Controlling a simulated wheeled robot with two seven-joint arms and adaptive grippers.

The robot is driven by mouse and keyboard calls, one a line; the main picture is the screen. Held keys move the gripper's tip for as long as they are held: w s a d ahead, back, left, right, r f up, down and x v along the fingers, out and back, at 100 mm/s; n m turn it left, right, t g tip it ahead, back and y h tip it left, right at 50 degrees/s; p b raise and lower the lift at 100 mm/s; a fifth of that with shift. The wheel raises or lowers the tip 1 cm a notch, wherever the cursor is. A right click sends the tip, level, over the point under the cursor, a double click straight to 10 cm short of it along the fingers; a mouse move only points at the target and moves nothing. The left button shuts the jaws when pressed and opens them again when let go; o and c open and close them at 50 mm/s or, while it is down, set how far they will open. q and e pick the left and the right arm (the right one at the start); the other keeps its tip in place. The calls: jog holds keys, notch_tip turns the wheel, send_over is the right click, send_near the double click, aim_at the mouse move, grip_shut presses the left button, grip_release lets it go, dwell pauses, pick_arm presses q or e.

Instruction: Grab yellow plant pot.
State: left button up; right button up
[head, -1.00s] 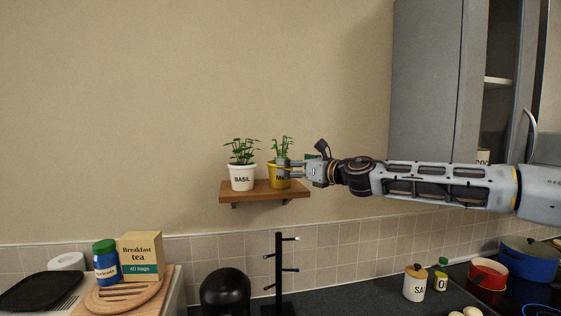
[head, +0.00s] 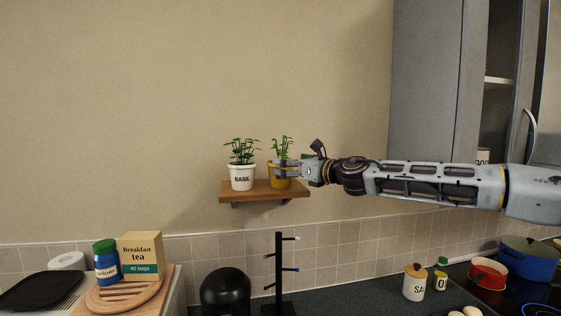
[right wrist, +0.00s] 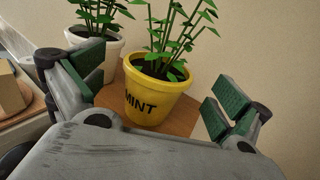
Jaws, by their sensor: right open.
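The yellow plant pot (head: 280,182), holding a green plant, stands upright on a small wooden wall shelf (head: 262,194). In the right wrist view the pot (right wrist: 155,102) reads MINT and sits between my open fingers. My right gripper (head: 286,169) reaches in from the right and covers part of the pot in the head view. Its green finger pads (right wrist: 160,90) lie on either side of the pot, with gaps between pads and pot. My left gripper is not in view.
A white pot labelled BASIL (head: 242,178) stands just left of the yellow pot, near one finger. A black mug stand (head: 279,270) is below the shelf. A grey cabinet (head: 431,90) is at the right. The wall above is clear.

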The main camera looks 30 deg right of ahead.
jog(key=shift+w, duration=0.1)
jog(key=shift+f+p+x, duration=0.25)
jog(key=shift+p+x, duration=0.15)
jog(key=shift+x, duration=2)
jog(key=c, duration=1.2)
jog(key=shift+r, duration=0.1)
jog(key=shift+c, duration=0.2)
jog(key=shift+r, duration=0.25)
